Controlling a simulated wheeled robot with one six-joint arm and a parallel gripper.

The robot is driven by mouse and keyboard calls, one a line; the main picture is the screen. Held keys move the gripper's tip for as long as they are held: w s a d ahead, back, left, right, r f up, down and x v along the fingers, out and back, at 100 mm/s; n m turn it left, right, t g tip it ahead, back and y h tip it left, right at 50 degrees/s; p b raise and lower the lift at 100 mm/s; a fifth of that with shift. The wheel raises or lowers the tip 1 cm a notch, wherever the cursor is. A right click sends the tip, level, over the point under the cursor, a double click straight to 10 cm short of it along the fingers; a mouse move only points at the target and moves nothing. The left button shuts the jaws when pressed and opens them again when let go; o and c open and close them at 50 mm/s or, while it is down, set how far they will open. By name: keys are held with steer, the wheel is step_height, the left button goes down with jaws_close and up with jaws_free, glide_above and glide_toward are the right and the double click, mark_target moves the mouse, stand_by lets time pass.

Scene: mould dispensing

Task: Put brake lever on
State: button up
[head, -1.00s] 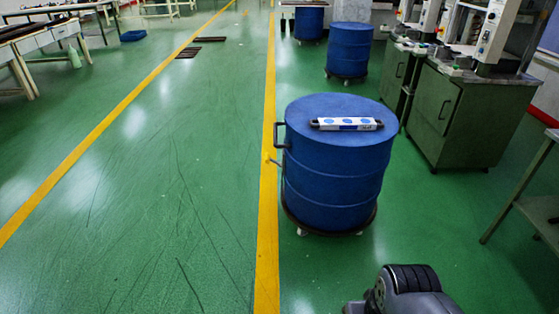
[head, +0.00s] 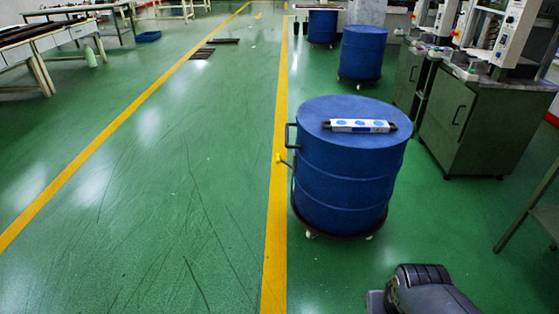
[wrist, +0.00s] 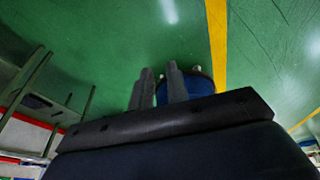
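The brake lever (head: 281,159) is a small yellow-tipped lever sticking out from the left side of the nearest blue drum (head: 343,185), below the drum's dark side handle (head: 290,136). The drum stands upright on a wheeled dolly (head: 313,233). In the wrist view, part of the blue drum (wrist: 200,84) shows behind my gripper (wrist: 160,70). My gripper's two grey fingers are apart with nothing between them, and they are clear of the lever. The lever cannot be made out in the wrist view.
A white-and-blue bar with dark ends (head: 359,126) lies on the drum lid. Green machine cabinets (head: 475,125) and a table frame (head: 530,205) stand at the right. Two more blue drums (head: 361,52) stand behind. The green floor left of the yellow line (head: 276,220) is open.

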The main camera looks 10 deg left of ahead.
steer(key=w+d+f+t+b, duration=0.1)
steer(key=w+d+f, duration=0.1)
steer(key=w, duration=0.1)
steer(key=w+d+f+h+b, duration=0.1)
steer(key=w+d+f, duration=0.1)
steer(key=d+f, duration=0.1)
steer(key=w+d+f+m+t+b, duration=0.1)
steer(key=w+d+f+b, duration=0.1)
steer(key=w+d, duration=0.1)
steer(key=shift+w+d+f+t+h, duration=0.15)
steer(key=shift+w+f+t+h, duration=0.15)
steer(key=shift+w+f+h, duration=0.1)
jaws_close()
steer(key=w+d+f+t+y+b, duration=0.1)
steer(key=d+f+t+b, duration=0.1)
steer(key=f, duration=0.3)
steer(key=w+d+f+m+t+y+b, duration=0.1)
steer(key=d+f+t+y+b, duration=0.1)
steer(key=f, duration=0.4)
steer(key=w+d+f+m+t+y+b, duration=0.1)
steer(key=w+d+f+t+b, duration=0.1)
steer(key=f+t+b, duration=0.3)
steer(key=shift+d+f+y+b, duration=0.4)
steer(key=shift+d+f+b, duration=0.2)
steer(key=shift+d, duration=0.3)
steer(key=shift+w, duration=0.15)
